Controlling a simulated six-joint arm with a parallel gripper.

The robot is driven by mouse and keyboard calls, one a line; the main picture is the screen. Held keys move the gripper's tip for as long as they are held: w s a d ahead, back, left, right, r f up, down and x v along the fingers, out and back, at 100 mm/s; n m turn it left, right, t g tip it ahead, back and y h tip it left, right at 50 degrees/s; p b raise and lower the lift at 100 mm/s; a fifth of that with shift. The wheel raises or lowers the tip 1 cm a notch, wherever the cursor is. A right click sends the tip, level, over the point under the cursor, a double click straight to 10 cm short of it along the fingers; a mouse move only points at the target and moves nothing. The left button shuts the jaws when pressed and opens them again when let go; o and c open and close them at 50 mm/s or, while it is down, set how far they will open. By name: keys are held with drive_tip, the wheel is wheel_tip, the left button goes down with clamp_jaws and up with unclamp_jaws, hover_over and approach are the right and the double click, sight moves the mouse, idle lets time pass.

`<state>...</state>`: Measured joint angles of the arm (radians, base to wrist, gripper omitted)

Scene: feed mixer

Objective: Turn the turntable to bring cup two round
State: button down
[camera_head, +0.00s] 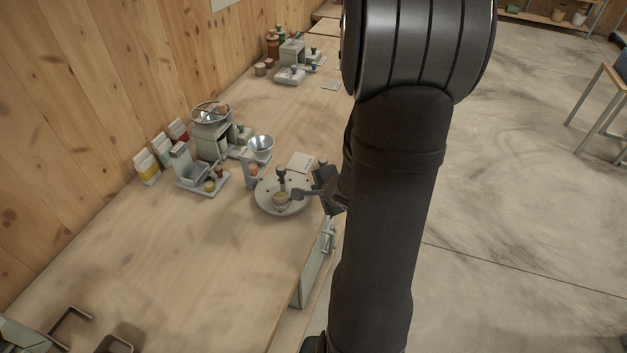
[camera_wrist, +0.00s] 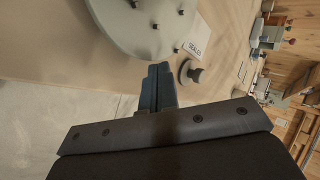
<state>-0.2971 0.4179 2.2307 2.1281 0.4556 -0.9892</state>
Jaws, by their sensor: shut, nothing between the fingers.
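The turntable (camera_head: 264,204) is a round pale grey-green disc near the table's right edge in the head view. I cannot tell which numbered cup this is. My gripper (camera_head: 299,194) is at the disc's right side, its fingers shut and empty. In the wrist view the turntable (camera_wrist: 150,38) fills the upper middle, with short dark pegs on it. My gripper's shut fingertips (camera_wrist: 159,70) point towards its rim; contact cannot be made out.
A metal funnel (camera_head: 261,145) on a stand is behind the turntable. A dark round knob (camera_wrist: 191,72) and a lettered card (camera_wrist: 193,49) lie beside my fingers. Several packets and small machines line the wall. The front of the table (camera_head: 170,260) is mostly clear.

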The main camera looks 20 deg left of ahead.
drive_tip(key=shift+w+a, duration=0.95)
drive_tip(key=shift+a, duration=0.15)
drive_tip(key=shift+w+a+n+g+y, duration=0.25)
drive_tip(key=shift+w+n+g, duration=0.15)
drive_tip(key=shift+n, duration=0.15)
drive_tip(key=shift+w+a+n+g+y, duration=0.15)
drive_tip(key=shift+w+n+g+y, duration=0.15)
drive_tip(key=shift+n, duration=0.25)
